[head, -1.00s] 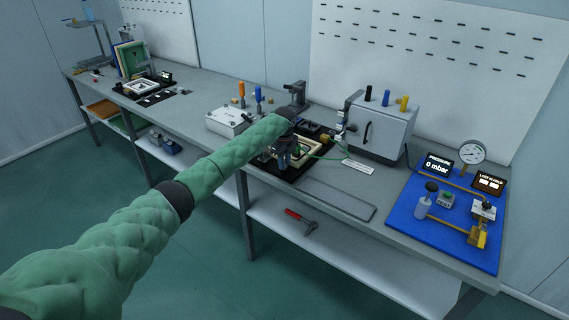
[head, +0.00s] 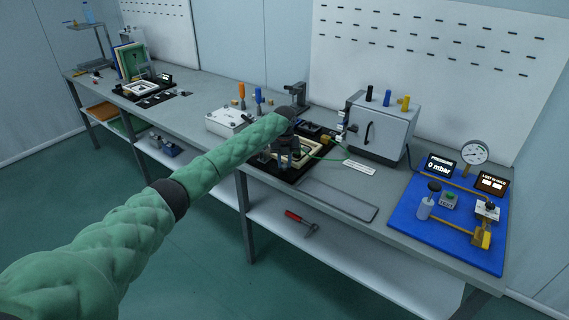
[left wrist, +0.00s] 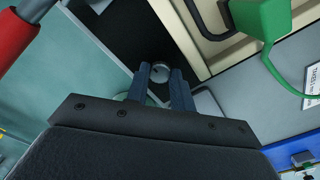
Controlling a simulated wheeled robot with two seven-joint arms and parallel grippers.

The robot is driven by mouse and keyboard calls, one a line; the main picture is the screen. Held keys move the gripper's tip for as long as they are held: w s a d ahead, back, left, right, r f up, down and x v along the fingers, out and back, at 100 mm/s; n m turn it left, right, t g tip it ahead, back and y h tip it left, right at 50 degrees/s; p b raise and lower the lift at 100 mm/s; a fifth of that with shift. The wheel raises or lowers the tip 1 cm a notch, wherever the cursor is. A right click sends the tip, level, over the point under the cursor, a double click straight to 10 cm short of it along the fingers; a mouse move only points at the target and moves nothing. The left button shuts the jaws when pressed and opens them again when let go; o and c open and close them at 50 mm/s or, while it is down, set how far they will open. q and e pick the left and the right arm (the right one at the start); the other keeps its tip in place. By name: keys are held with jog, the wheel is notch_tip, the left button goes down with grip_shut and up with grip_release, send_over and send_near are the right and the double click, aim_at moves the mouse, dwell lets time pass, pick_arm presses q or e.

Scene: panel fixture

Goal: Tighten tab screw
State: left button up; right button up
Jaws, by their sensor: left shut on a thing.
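My left gripper (head: 284,158) reaches over the black panel fixture (head: 287,175) from the left. In the left wrist view its two dark blue-grey fingers (left wrist: 161,74) stand close together on a small round grey piece (left wrist: 159,70) at their tips. This looks like a screw head or knob, but the fingers partly cover it. A cream frame (head: 309,157) lies on the fixture right beside the gripper. It also shows at the upper right of the left wrist view (left wrist: 199,50). My right gripper is in neither view.
A green connector (left wrist: 262,17) with a green cable is close to the right of the fingers. A red cylinder (left wrist: 14,38) is at upper left. A grey box (head: 385,130) and blue board (head: 450,245) stand to the right. A white box (head: 226,122) stands left.

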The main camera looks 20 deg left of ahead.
aim_at(284, 165)
pick_arm(q)
jog(key=shift+w+r, duration=0.1)
jog(key=shift+r, duration=0.05)
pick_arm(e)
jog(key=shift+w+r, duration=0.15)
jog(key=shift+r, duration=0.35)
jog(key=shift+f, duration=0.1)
pick_arm(q)
jog(key=o, duration=0.7)
jog(key=shift+c, duration=0.2)
jog(key=shift+o, duration=0.2)
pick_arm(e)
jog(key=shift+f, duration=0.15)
pick_arm(q)
jog(key=shift+r, duration=0.15)
notch_tip(284, 165, up, 6)
jog(key=shift+r+b, duration=0.15)
jog(key=shift+b, duration=0.95)
jog(key=shift+r, duration=0.55)
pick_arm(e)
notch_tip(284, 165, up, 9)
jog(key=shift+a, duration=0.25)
